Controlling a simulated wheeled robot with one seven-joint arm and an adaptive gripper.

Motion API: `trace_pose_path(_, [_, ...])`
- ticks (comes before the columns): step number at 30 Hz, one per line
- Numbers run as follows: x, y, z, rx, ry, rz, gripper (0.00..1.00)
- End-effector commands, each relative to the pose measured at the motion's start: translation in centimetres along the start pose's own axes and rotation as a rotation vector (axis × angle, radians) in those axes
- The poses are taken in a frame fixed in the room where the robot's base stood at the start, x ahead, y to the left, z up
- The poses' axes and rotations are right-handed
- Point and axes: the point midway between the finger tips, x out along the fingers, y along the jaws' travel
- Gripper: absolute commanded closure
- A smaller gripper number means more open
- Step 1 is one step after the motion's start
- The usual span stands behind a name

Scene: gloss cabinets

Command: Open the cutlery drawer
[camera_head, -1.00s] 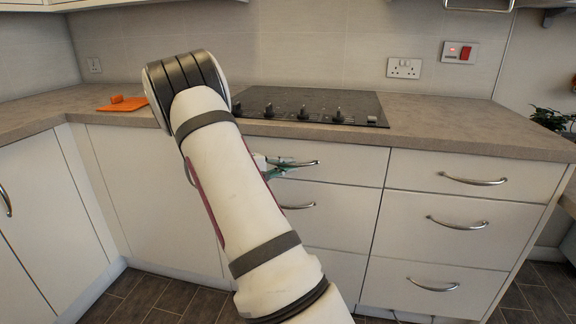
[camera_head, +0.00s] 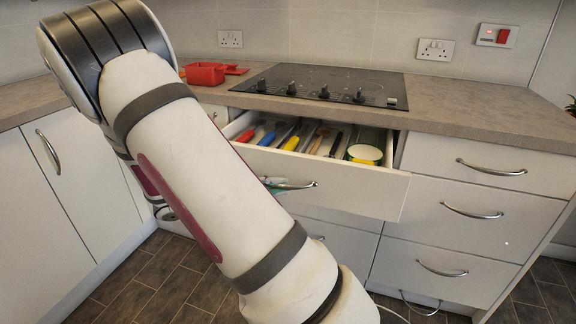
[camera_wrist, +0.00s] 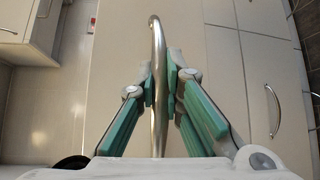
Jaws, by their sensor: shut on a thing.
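The cutlery drawer (camera_head: 345,185) stands pulled out under the hob, with its white front well forward of the cabinet. Several utensils lie inside, with red, blue and yellow handles, and a yellow-rimmed round item (camera_head: 364,154) sits at the right. My gripper (camera_wrist: 161,88) is shut on the drawer's curved metal handle (camera_wrist: 157,40) in the wrist view, its green pads on either side of the bar. In the head view my arm hides most of the gripper; a bit of green shows by the handle (camera_head: 296,186).
A black hob (camera_head: 315,84) with several knobs is on the worktop above. A red container (camera_head: 205,74) stands on the worktop at the left. Closed drawers (camera_head: 487,170) are to the right. The tiled floor (camera_head: 140,285) in front looks clear.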

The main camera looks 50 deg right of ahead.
Motion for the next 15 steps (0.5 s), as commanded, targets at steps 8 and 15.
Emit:
trace_pose_path(8, [-4.6, -1.1, 4.5, -0.004, 0.004, 0.003, 1.00])
trace_pose_path(15, [-6.9, -1.8, 6.8, -0.003, 0.002, 0.003, 1.00])
